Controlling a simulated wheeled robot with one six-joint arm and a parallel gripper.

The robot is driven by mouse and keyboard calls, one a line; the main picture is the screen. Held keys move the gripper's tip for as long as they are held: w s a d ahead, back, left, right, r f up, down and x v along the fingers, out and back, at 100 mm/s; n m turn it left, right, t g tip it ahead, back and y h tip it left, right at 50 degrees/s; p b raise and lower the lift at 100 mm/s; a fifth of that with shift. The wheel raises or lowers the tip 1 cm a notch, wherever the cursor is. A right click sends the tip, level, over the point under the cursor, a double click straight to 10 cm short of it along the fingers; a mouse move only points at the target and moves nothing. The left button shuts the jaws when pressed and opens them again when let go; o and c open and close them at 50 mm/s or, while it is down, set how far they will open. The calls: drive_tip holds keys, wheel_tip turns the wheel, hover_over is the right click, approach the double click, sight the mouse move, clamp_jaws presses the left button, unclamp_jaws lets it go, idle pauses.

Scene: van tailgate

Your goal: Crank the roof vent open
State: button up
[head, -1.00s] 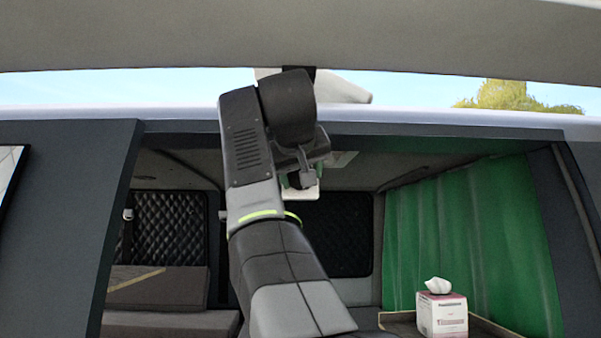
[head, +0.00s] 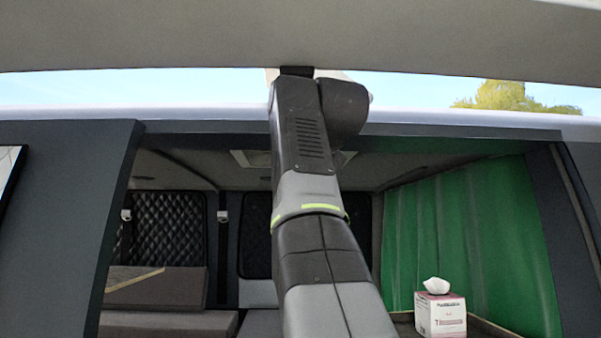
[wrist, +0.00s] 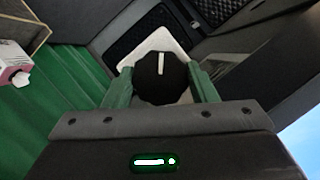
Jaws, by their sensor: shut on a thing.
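In the wrist view my gripper (wrist: 161,84) has its two green fingers on either side of a round black knob (wrist: 160,92), shut on it. The knob carries a white line that points almost straight up in the picture. A pale plate (wrist: 153,45) shows behind the knob. In the head view my arm hides the gripper and the knob. A pale frame (head: 250,158) in the van ceiling shows on both sides of my arm. A whitish piece above the roof edge (head: 335,75) is mostly hidden by my arm, so its tilt is unclear.
A green curtain (head: 470,240) hangs at the right of the opening. A tissue box (head: 440,315) stands on a ledge before it. Cushioned seats (head: 155,290) are at the left. The raised tailgate (head: 300,35) spans the top; the roof edge (head: 450,117) lies below it.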

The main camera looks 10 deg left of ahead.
drive_tip(key=m+y, duration=0.1)
drive_tip(key=m, duration=0.1)
drive_tip(key=m+t+y, duration=0.1)
drive_tip(key=m, duration=0.1)
drive_tip(key=shift+m+y, duration=0.3)
drive_tip(key=shift+m, duration=0.1)
drive_tip(key=shift+r+m+t+y, duration=0.1)
drive_tip(key=shift+m+t+y, duration=0.35)
drive_tip(key=shift+m, duration=1.15)
drive_tip(key=shift+y, duration=0.25)
drive_tip(key=o, duration=1)
drive_tip(key=shift+a, duration=0.2)
drive_tip(key=shift+d, duration=0.2)
